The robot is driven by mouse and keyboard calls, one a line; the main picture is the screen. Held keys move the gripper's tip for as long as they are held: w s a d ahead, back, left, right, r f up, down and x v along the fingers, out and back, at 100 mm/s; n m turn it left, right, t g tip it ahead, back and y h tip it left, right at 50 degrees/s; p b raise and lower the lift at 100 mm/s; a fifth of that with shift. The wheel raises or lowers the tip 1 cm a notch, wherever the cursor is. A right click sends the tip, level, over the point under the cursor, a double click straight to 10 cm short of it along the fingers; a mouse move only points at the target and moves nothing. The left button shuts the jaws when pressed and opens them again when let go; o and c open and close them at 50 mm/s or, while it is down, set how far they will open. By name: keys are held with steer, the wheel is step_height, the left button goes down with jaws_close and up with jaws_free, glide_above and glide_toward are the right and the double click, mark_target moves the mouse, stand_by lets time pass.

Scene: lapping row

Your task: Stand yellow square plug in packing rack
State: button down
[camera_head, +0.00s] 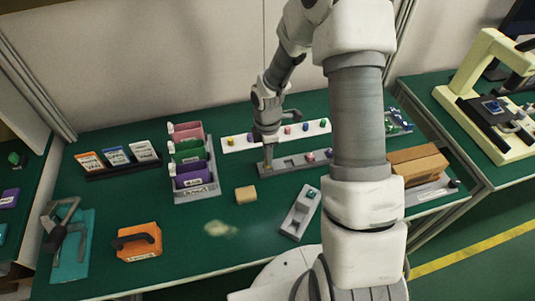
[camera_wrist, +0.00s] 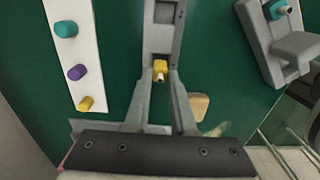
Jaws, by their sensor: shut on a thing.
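In the wrist view, the yellow square plug (camera_wrist: 160,67), with a pale pin, is between the fingertips of my gripper (camera_wrist: 160,75), which is shut on it. It is over or in the near end of the grey packing rack (camera_wrist: 154,44); I cannot tell whether it touches the rack floor. In the head view, my gripper (camera_head: 268,158) points down at the left end of the rack (camera_head: 290,163), and the held plug is not clearly visible. Pink and dark plugs stand toward the rack's right end.
A white strip (camera_head: 240,144) with several plugs lies behind the rack. A tan block (camera_head: 245,194) and a grey fixture (camera_head: 295,217) with a green plug lie in front. A bin holder (camera_head: 198,191) stands left, a cardboard box (camera_head: 418,162) right. The front middle is mostly clear.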

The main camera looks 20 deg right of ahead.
steer(key=shift+f+b, duration=0.75)
steer(key=shift+f, duration=0.35)
steer(key=c, duration=0.7)
jaws_free()
steer(key=shift+r, duration=0.1)
step_height(320, 180, up, 17)
steer(key=p, duration=0.2)
steer(key=shift+r+p, duration=0.15)
steer(key=shift+p, duration=0.25)
steer(key=s+r+m+t, duration=0.2)
steer(key=s+r+m, duration=0.4)
steer(key=s+r+m+t, duration=0.1)
steer(key=s+r+m, duration=0.4)
steer(key=s+m, duration=0.1)
steer(key=s+r+m+t, duration=0.2)
steer(key=s+r+m, duration=0.4)
steer(key=s, duration=0.2)
steer(key=shift+s+r+t, duration=0.25)
steer(key=shift+r+t, duration=0.05)
steer(key=shift+r, duration=0.05)
